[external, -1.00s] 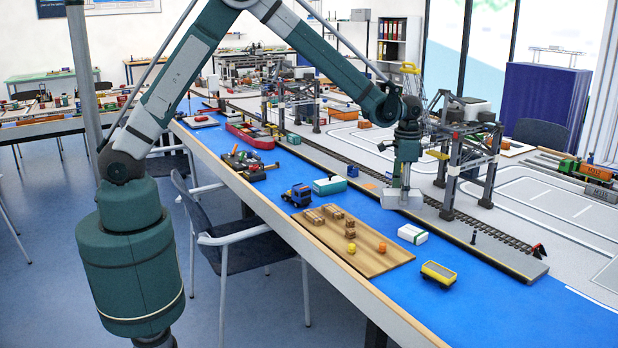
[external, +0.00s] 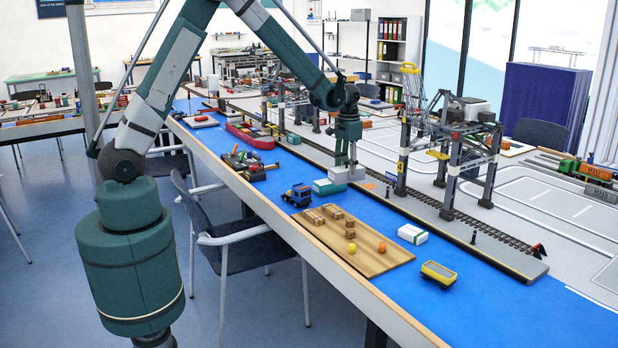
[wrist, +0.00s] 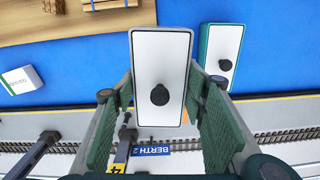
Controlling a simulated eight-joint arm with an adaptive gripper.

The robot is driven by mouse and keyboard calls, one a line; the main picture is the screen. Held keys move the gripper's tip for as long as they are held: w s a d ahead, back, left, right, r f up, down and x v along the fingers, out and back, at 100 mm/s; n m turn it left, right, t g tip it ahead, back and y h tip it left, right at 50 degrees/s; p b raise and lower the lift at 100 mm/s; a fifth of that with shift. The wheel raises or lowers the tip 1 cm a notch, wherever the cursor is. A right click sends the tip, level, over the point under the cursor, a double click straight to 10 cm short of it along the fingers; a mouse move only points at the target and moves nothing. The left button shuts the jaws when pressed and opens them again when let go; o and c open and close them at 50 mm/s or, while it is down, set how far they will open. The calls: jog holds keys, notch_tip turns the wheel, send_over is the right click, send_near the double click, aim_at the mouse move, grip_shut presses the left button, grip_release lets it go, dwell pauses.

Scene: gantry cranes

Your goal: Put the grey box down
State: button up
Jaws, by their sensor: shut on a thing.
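The grey box (external: 346,174) is held in my gripper (external: 345,158). In the wrist view the grey box (wrist: 160,35) shows a white top with a black knob, and the green fingers (wrist: 160,88) are shut on its two sides. It looks larger there than the neighbouring teal box, so it appears to be held above the blue surface (external: 385,215). The exact gap under it cannot be told. The teal box (external: 327,187), also with a white top and black knob, stands beside it, and shows to its right in the wrist view (wrist: 220,50).
A white box (external: 412,234) and a yellow wagon (external: 438,273) stand further forward. A gantry crane (external: 452,150) straddles the rails (external: 470,222). Blue surface between the teal and white boxes is free.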

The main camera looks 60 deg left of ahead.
jog(key=a+n+p, duration=0.1)
jog(key=a, duration=3)
jog(key=shift+w+r, duration=0.15)
jog(key=shift+r, duration=0.15)
jog(key=shift+f+b, duration=0.35)
jog(key=shift+f, duration=2.8)
jog(key=shift+f, duration=1.9)
jog(key=shift+f+b, duration=0.15)
jog(key=shift+b, duration=0.2)
jog(key=o, duration=1.1)
